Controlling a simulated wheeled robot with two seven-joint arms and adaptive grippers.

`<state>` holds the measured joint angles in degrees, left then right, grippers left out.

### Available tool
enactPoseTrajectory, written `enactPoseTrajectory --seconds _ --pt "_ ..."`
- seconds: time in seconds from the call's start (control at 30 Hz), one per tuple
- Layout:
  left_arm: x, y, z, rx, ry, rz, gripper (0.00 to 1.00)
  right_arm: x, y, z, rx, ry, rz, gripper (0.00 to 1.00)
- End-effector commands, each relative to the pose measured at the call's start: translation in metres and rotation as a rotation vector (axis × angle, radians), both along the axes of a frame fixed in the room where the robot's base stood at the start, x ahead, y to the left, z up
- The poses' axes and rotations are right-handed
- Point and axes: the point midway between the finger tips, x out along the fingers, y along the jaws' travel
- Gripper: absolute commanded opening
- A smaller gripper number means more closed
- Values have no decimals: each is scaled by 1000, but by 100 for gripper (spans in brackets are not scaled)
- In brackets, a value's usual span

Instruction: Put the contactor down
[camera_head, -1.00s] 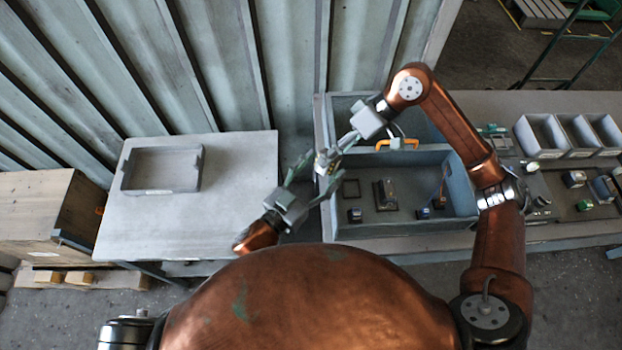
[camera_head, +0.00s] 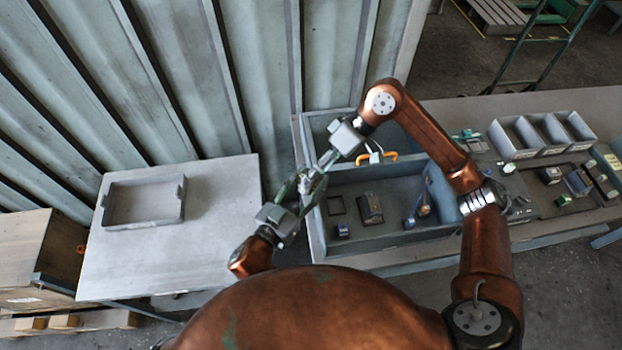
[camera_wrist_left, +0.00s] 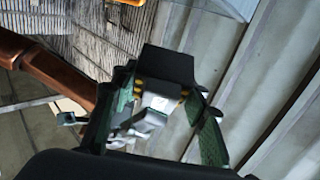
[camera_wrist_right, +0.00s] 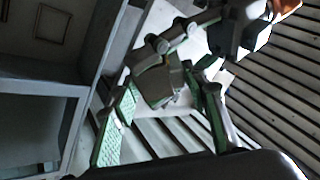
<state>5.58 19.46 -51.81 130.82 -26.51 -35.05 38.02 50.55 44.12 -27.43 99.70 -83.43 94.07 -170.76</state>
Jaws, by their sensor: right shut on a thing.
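The contactor (camera_head: 306,183), a small dark block with a pale grey part and yellow terminals, is in the air between my two grippers, left of the grey bin. It shows more fully in the left wrist view (camera_wrist_left: 165,85). My right gripper (camera_head: 320,168) is shut on it from the upper right; in the right wrist view its fingers and the block (camera_wrist_right: 157,82) overlap. My left gripper (camera_head: 299,192) comes from the lower left with its fingers apart, one on each side of the contactor. I cannot tell whether they touch it.
A pale table (camera_head: 215,230) at left carries an empty shallow grey tray (camera_head: 142,222); the rest of its top is clear. The grey bin (camera_head: 385,247) at right holds several small parts. Three-part grey boxes (camera_head: 515,150) stand farther right. A ribbed wall (camera_head: 250,80) rises behind.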

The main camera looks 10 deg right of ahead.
Motion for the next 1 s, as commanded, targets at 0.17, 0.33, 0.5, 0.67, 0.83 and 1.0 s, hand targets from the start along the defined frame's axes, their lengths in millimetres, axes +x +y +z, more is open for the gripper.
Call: enactPoseTrajectory --seconds 0.17,0.33,0.5,0.67,0.83,1.0 --pt "-3 -4 1 -6 -1 -12 21 1 3 2 7 -5 0 17" --pt "-4 -5 2 -8 -1 -15 9 2 3 2 10 -8 -1 17" --pt "-4 -4 3 -8 -2 -13 8 1 3 2 9 -6 -1 52" --pt "-3 -3 2 -7 -2 -10 8 1 2 1 7 -4 0 62" --pt "-2 -3 2 -6 -2 -9 8 1 2 1 5 -4 -1 62" --pt "-2 -3 2 -6 -2 -8 8 2 -2 5 4 -5 -2 62"
